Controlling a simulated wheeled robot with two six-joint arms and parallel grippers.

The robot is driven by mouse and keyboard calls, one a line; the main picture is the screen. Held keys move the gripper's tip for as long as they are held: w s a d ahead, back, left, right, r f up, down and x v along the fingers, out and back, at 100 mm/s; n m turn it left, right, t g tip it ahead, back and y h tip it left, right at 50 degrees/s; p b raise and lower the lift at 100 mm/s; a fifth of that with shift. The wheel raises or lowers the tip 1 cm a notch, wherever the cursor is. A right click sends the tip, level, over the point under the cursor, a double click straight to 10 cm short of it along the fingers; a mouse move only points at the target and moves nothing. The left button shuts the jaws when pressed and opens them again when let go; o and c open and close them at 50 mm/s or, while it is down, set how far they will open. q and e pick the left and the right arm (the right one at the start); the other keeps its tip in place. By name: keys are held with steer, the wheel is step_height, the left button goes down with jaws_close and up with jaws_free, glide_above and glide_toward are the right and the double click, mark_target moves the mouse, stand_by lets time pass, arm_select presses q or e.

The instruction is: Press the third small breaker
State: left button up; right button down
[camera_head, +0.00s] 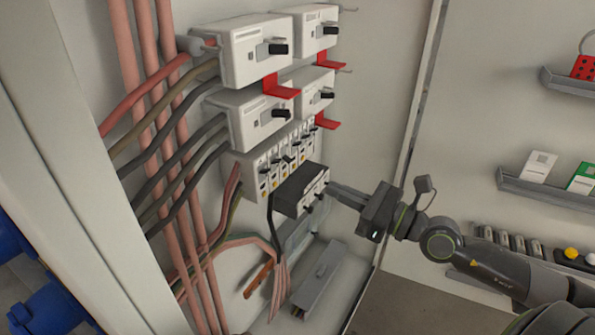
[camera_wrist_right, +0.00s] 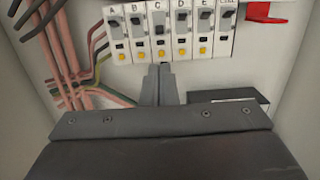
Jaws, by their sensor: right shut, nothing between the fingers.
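A row of small white breakers (camera_head: 272,172) with black levers and yellow buttons is on the panel. In the right wrist view they are lettered, and the third one from the left, marked C (camera_wrist_right: 159,31), is in the middle. My right gripper (camera_head: 332,188) is shut and empty. In the wrist view its fingertips (camera_wrist_right: 163,69) point at the row, just below the yellow button of breaker C. In the head view the fingertips are by the right side of the dark box below the row, and I cannot tell whether they touch anything. My left gripper is not in view.
Larger white breakers (camera_head: 256,50) with red tabs are above the row. A dark box (camera_head: 298,190) is directly below it. Pink and dark cables (camera_head: 150,110) run down on the left. Shelves (camera_head: 548,193) are on the right wall.

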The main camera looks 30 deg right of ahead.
mark_target(284, 166)
steer(key=p+x, duration=0.2)
steer(key=x, duration=0.6)
steer(key=shift+r, duration=0.1)
steer(key=shift+p+x, duration=0.4)
steer(key=shift+x, duration=0.45)
steer(key=shift+w+d, duration=0.1)
